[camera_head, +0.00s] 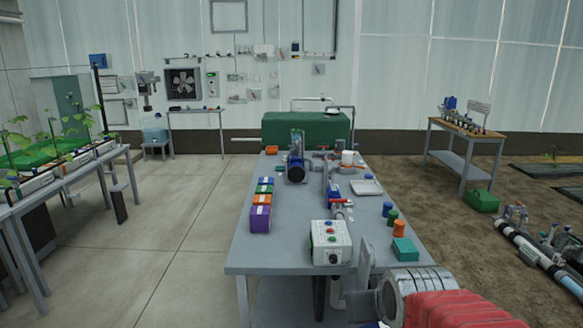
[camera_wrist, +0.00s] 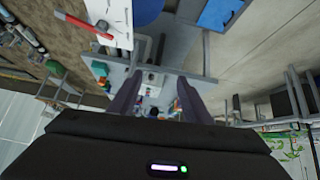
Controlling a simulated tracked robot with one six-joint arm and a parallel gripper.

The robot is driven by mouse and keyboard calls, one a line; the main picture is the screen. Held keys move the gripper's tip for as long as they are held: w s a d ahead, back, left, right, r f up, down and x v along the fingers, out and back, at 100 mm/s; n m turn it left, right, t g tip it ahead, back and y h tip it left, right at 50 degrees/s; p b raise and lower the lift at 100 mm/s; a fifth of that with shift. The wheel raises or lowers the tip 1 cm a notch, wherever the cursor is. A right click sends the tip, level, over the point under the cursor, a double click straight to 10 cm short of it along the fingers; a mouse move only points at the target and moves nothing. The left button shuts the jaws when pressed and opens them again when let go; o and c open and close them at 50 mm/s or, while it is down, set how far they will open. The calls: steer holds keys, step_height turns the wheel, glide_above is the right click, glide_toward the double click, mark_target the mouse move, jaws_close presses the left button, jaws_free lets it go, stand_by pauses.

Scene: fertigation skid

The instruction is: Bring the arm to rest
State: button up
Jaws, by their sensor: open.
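My arm enters the head view at the lower right, with a red ribbed sleeve and a metal collar, in front of the near right corner of the grey workbench (camera_head: 285,248). In the wrist view my gripper (camera_wrist: 158,82) shows two dark fingers standing well apart. Nothing is seen held between them. The bench and its small items show beyond the fingers, with the picture turned roughly upside down. The gripper's fingertips are not clear in the head view.
A control box with buttons (camera_head: 331,242) stands near the bench's front edge. A teal box (camera_head: 405,250) is close to my arm. Several coloured boxes (camera_head: 261,218) line the left side. Open floor (camera_head: 165,235) lies left.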

steer(key=s+g, duration=0.2)
steer(key=s, duration=1.3)
steer(key=shift+s+d+f+m+g, duration=0.2)
steer(key=shift+s+f+m+g, duration=0.1)
steer(key=shift+m, duration=0.1)
steer(key=shift+c, duration=0.2)
